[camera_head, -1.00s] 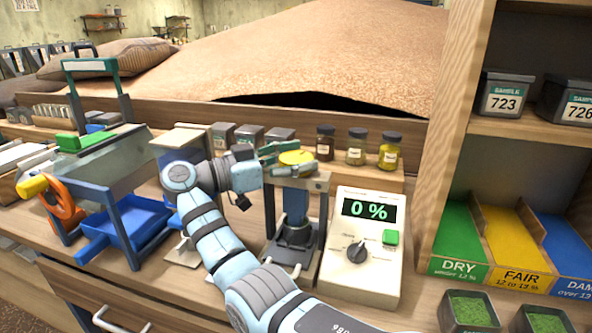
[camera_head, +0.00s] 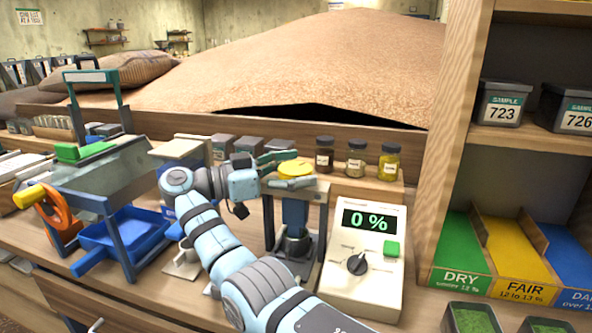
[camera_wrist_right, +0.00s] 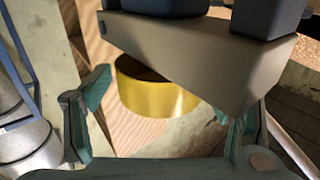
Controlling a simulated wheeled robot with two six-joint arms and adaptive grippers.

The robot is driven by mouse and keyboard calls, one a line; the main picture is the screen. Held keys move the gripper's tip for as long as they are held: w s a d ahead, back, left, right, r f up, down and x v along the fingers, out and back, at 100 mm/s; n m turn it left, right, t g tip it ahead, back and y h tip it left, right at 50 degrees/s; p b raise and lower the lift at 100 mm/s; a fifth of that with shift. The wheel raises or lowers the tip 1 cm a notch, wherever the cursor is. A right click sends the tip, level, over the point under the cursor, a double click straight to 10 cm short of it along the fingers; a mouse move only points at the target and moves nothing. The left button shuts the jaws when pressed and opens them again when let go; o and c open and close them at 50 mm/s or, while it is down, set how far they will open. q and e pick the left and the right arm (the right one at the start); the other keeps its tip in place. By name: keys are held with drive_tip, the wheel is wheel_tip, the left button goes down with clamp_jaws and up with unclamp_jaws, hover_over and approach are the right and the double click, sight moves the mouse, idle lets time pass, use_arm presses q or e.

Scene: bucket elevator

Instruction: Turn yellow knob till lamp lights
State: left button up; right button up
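The yellow knob (camera_head: 296,168) is a round cap on top of a dark blue and grey press-like stand (camera_head: 295,215). My right gripper (camera_head: 284,170) reaches it from the left with green fingers. In the right wrist view the knob (camera_wrist_right: 157,93) lies between the two spread fingers, with a gap on each side, so the gripper (camera_wrist_right: 165,120) is open. The stand's beige crossbar (camera_wrist_right: 205,60) hides part of the knob there. A white meter (camera_head: 362,255) right of the stand reads 0 %. I cannot make out a lit lamp. My left gripper is not in view.
Jars (camera_head: 356,158) and grey tins (camera_head: 250,147) stand on a ledge behind the stand. A hopper with an orange wheel (camera_head: 58,213) and blue tray (camera_head: 125,240) is at left. A shelf unit (camera_head: 455,150) with coloured chutes bounds the right side.

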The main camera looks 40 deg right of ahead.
sight(297, 167)
wheel_tip(297, 167, up, 10)
idle(0.5)
drive_tip(key=shift+d, duration=0.1)
